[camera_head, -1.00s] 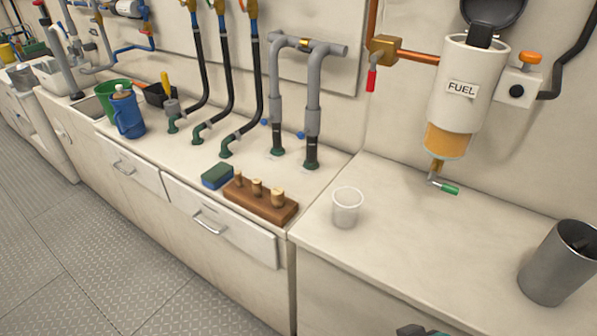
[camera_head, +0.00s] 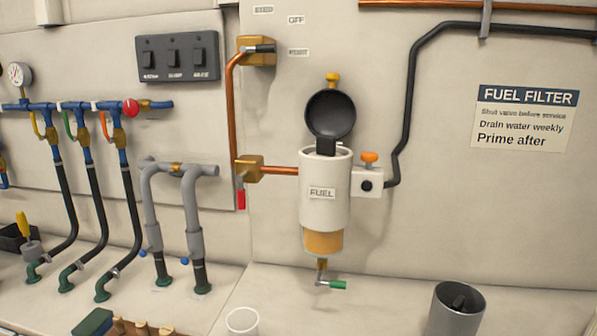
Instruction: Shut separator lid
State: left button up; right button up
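The fuel separator (camera_head: 325,205) is a white cylinder marked FUEL with an amber bowl at its bottom, mounted on the wall near the middle of the view. Its round black lid (camera_head: 331,114) stands raised on a hinge above the top rim, so the separator is open. A small tap with a green handle (camera_head: 338,285) hangs below the bowl. Neither of my grippers shows in the view.
A copper pipe (camera_head: 278,171) joins the separator on the left, and a black hose (camera_head: 411,100) runs up from the white block (camera_head: 367,183) on its right. Grey pipes (camera_head: 191,215) rise at the left.

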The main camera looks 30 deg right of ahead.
aim_at(330, 111)
jog(key=i+j+z, duration=0.15)
jog(key=j+z, duration=0.15)
jog(key=z, duration=0.15)
jog(key=j+z, duration=0.4)
